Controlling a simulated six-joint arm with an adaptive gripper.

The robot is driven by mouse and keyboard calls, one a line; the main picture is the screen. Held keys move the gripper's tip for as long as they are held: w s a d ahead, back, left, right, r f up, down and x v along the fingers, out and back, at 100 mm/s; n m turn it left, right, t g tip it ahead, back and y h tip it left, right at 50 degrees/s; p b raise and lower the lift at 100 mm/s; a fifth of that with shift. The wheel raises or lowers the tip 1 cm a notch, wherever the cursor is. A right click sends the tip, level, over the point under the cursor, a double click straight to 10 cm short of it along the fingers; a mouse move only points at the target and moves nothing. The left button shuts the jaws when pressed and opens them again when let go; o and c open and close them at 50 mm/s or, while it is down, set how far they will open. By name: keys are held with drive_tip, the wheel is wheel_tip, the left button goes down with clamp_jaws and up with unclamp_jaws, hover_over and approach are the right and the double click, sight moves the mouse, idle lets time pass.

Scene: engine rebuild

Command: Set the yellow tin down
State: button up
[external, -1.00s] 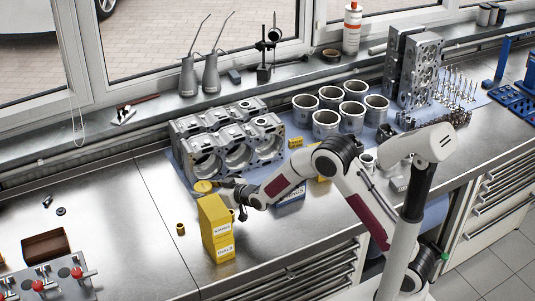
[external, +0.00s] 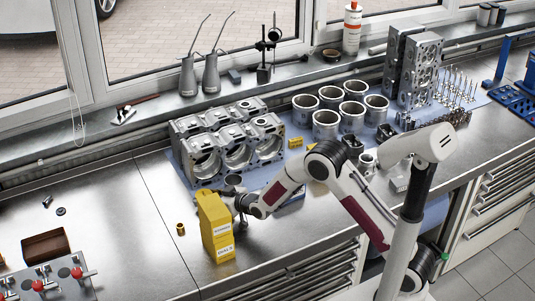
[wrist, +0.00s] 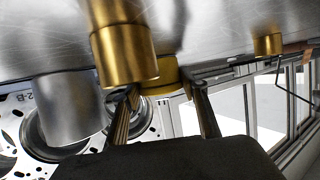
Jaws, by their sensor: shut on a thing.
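The yellow tin (wrist: 162,80) shows in the wrist view between the fingertips of my gripper (wrist: 164,92), partly hidden by a brass cylinder (wrist: 125,55) nearer the camera. My gripper is shut on it. Whether the tin touches the bench is hidden.
The engine block (external: 230,140) stands behind my gripper, with a grey cylinder (external: 233,181) near its front. A small brass bushing (external: 181,229) stands left of the boxes.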

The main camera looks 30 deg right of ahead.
drive_tip(key=shift+f, duration=0.1)
drive_tip(key=o, duration=1.3)
drive_tip(key=shift+c, duration=0.2)
drive_tip(key=shift+r, duration=0.2)
drive_tip(key=shift+v, duration=6)
